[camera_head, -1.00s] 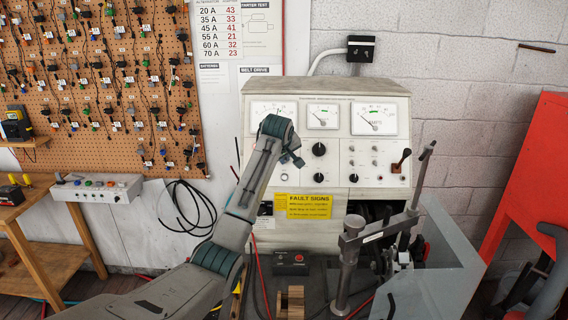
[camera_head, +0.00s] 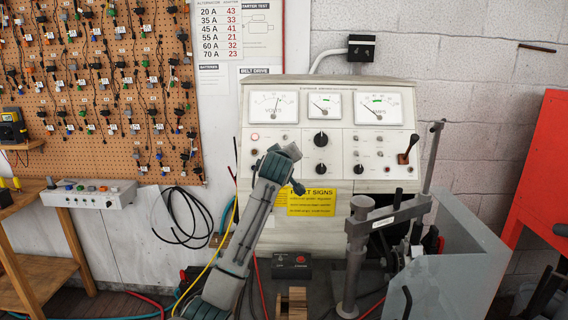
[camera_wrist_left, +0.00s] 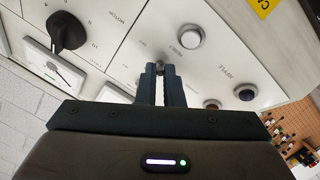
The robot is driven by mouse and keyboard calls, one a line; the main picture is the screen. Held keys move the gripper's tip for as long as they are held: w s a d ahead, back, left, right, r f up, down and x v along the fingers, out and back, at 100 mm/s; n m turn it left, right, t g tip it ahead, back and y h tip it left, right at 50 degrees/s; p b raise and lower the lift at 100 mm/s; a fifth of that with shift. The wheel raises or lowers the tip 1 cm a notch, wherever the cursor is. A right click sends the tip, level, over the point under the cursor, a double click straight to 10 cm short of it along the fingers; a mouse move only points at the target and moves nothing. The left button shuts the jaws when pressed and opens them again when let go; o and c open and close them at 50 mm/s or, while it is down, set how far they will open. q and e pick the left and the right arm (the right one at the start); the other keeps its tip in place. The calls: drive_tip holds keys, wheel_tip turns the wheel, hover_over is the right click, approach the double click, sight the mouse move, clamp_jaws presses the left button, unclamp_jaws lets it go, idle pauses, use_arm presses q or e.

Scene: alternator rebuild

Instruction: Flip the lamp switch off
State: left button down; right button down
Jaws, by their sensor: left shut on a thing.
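The test bench panel (camera_head: 380,165) stands ahead with gauges, knobs and small switches. My left arm reaches up in front of its lower left part, and its wrist hides my fingertips in the head view. In the left wrist view my left gripper (camera_wrist_left: 160,80) is at the panel face, its two dark fingers closed around a small metal toggle switch (camera_wrist_left: 160,67). Most of the toggle is hidden between the fingers, and I cannot read which label belongs to it. My right gripper is not in view.
A black knob (camera_head: 321,140) sits right of my wrist, and a lever (camera_head: 407,150) is farther right. A yellow fault signs label (camera_head: 310,202) is just below my wrist. A metal clamp post (camera_head: 355,250) and grey guard (camera_head: 455,260) stand in front of the bench.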

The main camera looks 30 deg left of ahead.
use_arm(q)
drive_tip(key=shift+f, duration=0.1)
idle(0.4)
drive_tip(key=c, duration=1.8)
unclamp_jaws()
drive_tip(key=shift+c, duration=0.2)
drive_tip(key=shift+s, duration=0.1)
drive_tip(key=b+v, duration=0.3)
drive_tip(key=v, duration=0.7)
drive_tip(key=shift+s+d, duration=0.3)
